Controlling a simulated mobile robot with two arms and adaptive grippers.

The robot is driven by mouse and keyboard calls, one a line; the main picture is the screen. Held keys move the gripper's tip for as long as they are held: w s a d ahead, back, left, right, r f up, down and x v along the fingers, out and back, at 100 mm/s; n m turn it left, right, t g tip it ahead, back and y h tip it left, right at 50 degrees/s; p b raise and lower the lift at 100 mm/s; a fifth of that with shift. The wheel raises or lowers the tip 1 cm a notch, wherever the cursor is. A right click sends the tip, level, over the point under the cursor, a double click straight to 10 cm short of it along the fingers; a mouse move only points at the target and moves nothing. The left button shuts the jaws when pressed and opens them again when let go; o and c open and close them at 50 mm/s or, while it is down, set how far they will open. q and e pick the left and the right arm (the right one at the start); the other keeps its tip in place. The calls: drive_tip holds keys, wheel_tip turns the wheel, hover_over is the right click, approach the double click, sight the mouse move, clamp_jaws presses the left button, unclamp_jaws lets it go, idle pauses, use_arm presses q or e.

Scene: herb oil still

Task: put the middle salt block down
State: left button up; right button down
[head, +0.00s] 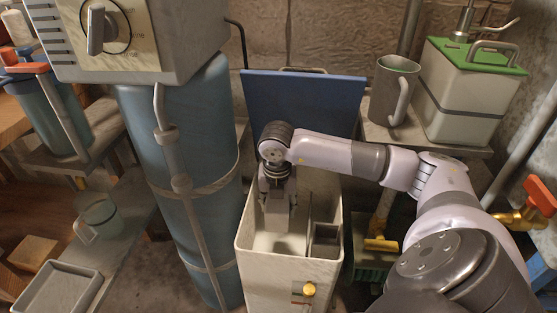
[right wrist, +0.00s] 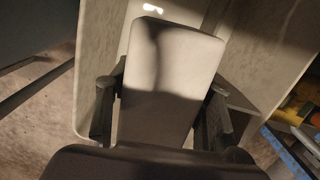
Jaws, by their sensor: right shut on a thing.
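My right gripper (head: 277,190) reaches down into the open pale bin (head: 290,269). In the right wrist view the gripper (right wrist: 160,108) is shut on a pale, flat-faced salt block (right wrist: 172,62), with one dark finger against each side. The bin's pale walls show around the block in that view. Whether the block's lower end touches the bin floor cannot be told. No other salt block can be made out. My left gripper is not in view.
A dark grey compartment (head: 325,236) stands inside the bin on the right. The blue lid (head: 300,100) stands raised behind. A tall blue tank (head: 185,150) is close on the left. A grey jug (head: 395,92) and a green-lidded container (head: 468,98) stand at right.

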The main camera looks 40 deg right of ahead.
drive_tip(key=shift+w+d+f+m, duration=0.15)
drive_tip(key=shift+d+m, duration=0.1)
drive_tip(key=shift+m, duration=0.25)
drive_tip(key=b, duration=0.2)
hover_over(279, 252)
wheel_tip(279, 252, down, 8)
drive_tip(key=f, duration=0.1)
drive_tip(key=f+b, duration=0.1)
drive_tip(key=f, duration=0.5)
drive_tip(key=shift+a+f+b, duration=0.15)
drive_tip(key=shift+a+b, duration=0.05)
drive_tip(key=shift+b, duration=0.15)
wheel_tip(279, 252, down, 4)
drive_tip(key=shift+f+b, duration=0.15)
drive_tip(key=shift+b, duration=0.45)
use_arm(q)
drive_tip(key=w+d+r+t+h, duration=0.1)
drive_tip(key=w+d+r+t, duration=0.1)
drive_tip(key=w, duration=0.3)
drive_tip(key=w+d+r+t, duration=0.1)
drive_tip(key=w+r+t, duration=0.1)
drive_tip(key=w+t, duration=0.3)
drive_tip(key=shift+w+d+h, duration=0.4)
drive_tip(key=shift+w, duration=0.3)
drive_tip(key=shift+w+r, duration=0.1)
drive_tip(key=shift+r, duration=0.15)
use_arm(e)
drive_tip(key=shift+f, duration=0.1)
